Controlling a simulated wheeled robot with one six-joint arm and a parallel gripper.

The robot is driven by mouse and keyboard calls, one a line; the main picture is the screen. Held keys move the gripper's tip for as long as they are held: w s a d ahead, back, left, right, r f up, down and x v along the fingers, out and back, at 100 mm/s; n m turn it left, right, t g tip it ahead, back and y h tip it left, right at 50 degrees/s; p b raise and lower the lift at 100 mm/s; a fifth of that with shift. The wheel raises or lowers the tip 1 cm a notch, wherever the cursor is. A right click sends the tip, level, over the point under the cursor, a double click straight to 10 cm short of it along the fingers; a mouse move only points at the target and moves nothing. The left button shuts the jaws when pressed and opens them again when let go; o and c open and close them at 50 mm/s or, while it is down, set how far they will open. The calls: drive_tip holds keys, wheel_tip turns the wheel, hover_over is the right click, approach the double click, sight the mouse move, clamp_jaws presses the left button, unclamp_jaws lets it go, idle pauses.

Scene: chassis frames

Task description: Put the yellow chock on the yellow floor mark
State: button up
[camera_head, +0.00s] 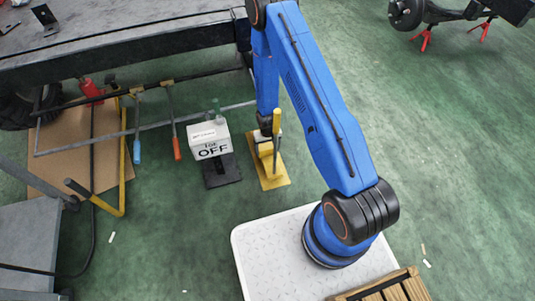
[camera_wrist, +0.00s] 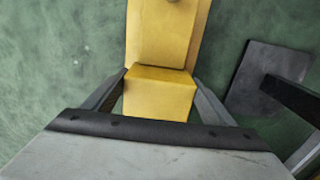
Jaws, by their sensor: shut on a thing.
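My gripper (camera_head: 265,134) points down at the floor in front of the bench and is shut on the yellow chock (camera_head: 265,149). In the wrist view the chock (camera_wrist: 158,92) is a yellow block between the two grey fingers. A flat yellow patch (camera_head: 272,182) on the green floor, which looks like the yellow floor mark, lies under and in front of the chock.

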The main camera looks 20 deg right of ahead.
drive_tip(key=shift+f, duration=2.05)
drive_tip(key=shift+f, duration=0.1)
drive_tip(key=o, duration=1.8)
drive_tip(key=shift+c, duration=0.2)
